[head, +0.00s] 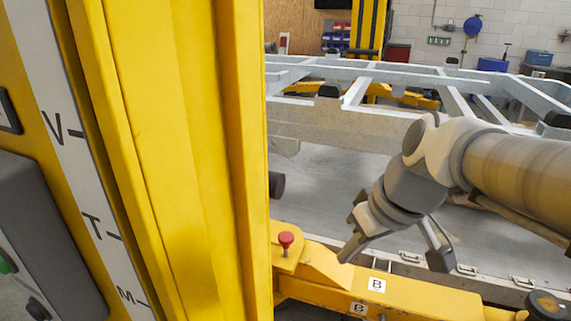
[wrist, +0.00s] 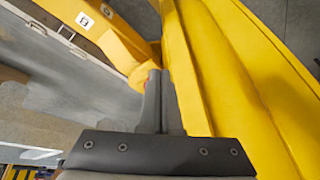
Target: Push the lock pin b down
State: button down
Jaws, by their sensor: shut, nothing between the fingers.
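The lock pin b (head: 286,239) is a red mushroom-shaped knob standing upright on the yellow lift arm (head: 410,296), close to the foot of the yellow column. The arm carries white labels with a B. My gripper (head: 346,259) is shut and empty, pointing down and left, to the right of the pin in the head view. A gap shows between them in that picture. In the wrist view my shut fingers (wrist: 160,73) point at the joint of arm and column. Only a sliver of red shows beside them there; the rest of the pin is hidden.
The tall yellow column (head: 170,150) fills the left of the head view and stands right beside the fingers in the wrist view (wrist: 215,70). A grey trailer frame (head: 345,130) lies behind my arm.

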jog(key=w+f+n+y, duration=0.1)
jog(key=w+n+y, duration=0.2)
jog(key=w, duration=0.6)
jog(key=w+f+n+y+p, duration=0.1)
jog(key=w+n+y, duration=0.2)
jog(key=w, duration=0.6)
jog(key=shift+w+a+f+n, duration=0.2)
jog(key=shift+w+f+n, duration=0.2)
jog(key=shift+n, duration=0.8)
jog(key=shift+a, duration=0.1)
jog(key=p, duration=0.2)
send_over(285, 234)
jog(key=s+d, duration=0.1)
jog(key=d, duration=0.1)
notch_tip(285, 234, down, 7)
jog(key=shift+d+f, duration=0.1)
jog(key=shift+d, duration=0.05)
jog(key=shift+s+d+f, duration=0.1)
jog(key=shift+f, duration=1.75)
jog(key=shift+f+b, duration=0.15)
jog(key=shift+b, duration=0.15)
